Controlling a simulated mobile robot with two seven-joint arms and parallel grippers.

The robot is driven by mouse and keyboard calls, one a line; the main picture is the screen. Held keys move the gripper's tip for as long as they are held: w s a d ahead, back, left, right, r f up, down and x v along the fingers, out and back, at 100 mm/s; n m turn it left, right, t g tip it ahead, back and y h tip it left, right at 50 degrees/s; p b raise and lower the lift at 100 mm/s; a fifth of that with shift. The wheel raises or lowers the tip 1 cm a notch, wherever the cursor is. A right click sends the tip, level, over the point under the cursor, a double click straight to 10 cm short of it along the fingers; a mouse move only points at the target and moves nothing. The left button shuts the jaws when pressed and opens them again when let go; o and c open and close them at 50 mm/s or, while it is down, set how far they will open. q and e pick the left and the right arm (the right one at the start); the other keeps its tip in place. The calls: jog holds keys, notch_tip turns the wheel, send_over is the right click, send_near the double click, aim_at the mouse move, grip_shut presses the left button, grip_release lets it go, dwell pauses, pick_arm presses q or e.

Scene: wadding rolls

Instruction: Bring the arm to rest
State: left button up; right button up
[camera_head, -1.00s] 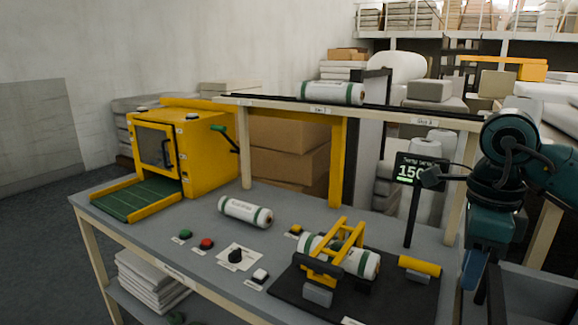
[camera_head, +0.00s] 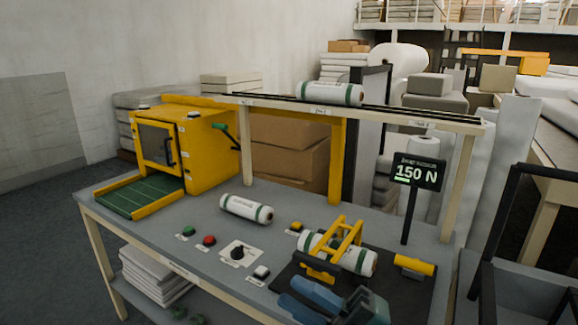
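My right gripper (camera_head: 289,292) is at the bottom of the head view, low in front of the table's front right part. Its two blue fingers point left with a gap between them, and nothing shows in the gap. It overlaps the front of the dark mat (camera_head: 410,292) in the picture; I cannot tell whether it touches. The rest of my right arm is out of view. My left gripper is not in view.
A wadding roll (camera_head: 338,254) lies under a yellow frame (camera_head: 350,234). Another roll (camera_head: 246,209) lies on the grey table (camera_head: 200,215), a third (camera_head: 330,94) on the shelf. A yellow machine (camera_head: 205,150) stands left. A sign (camera_head: 417,172) reads 150 N.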

jog(key=w+d+f+m+t+h+p, duration=0.1)
jog(key=d+f+m+t+h, duration=0.35)
jog(key=f+m+h, duration=0.4)
jog(key=w+d+f+m+t+h, duration=0.1)
jog(key=d+f+m+t+h, duration=0.3)
jog(key=m, duration=0.7)
jog(key=s+d+f+m+g+h, duration=0.2)
jog(key=s+f+m+h, duration=0.1)
jog(key=s+f, duration=0.3)
jog(key=s+d+f+m+g+h, duration=0.2)
jog(key=s+f, duration=0.4)
jog(key=f, duration=0.5)
jog(key=shift+m+g+h+p, duration=0.4)
jog(key=shift+m+g+h, duration=0.2)
jog(key=shift+m, duration=0.65)
jog(key=shift+a, duration=0.1)
